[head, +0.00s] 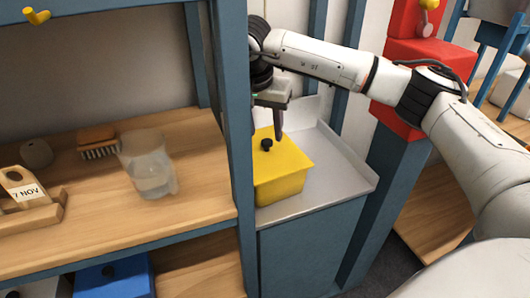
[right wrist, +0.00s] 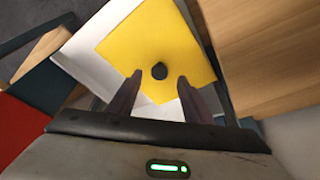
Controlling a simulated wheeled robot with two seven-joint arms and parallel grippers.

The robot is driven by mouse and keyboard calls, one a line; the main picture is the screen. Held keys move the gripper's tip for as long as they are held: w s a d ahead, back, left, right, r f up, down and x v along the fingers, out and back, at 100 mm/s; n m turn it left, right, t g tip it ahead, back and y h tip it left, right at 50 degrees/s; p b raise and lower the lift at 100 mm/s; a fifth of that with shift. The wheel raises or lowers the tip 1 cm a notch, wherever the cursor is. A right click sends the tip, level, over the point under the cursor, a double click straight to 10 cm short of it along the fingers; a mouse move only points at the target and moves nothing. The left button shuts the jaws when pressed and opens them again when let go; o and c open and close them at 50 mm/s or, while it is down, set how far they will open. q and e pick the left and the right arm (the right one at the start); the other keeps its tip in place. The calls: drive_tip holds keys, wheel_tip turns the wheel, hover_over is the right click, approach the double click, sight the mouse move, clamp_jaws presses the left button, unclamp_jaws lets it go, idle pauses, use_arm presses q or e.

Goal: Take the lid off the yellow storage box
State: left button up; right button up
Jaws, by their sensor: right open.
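The yellow storage box (head: 283,188) stands on a light grey counter, with its flat yellow lid (head: 285,157) on it. A small dark knob (head: 266,145) is on the lid. My right gripper (head: 275,138) is above the box, pointing down. In the right wrist view, the open fingers of my right gripper (right wrist: 158,88) reach toward the lid (right wrist: 150,40), and the dark knob (right wrist: 159,71) lies between and just beyond their tips. Nothing is held. My left gripper is not in view.
A blue post (head: 240,150) stands close to the left of the box. The grey counter (head: 335,165) has free room to the right. A wooden shelf (head: 100,230) at left holds a clear beaker (head: 149,165), a brush (head: 97,140) and a date block (head: 25,192).

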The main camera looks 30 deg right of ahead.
sight(267, 141)
drive_tip(key=x, duration=0.3)
drive_tip(key=shift+d+f, duration=0.15)
drive_tip(key=shift+f, duration=0.1)
clamp_jaws()
drive_tip(key=shift+r, duration=0.15)
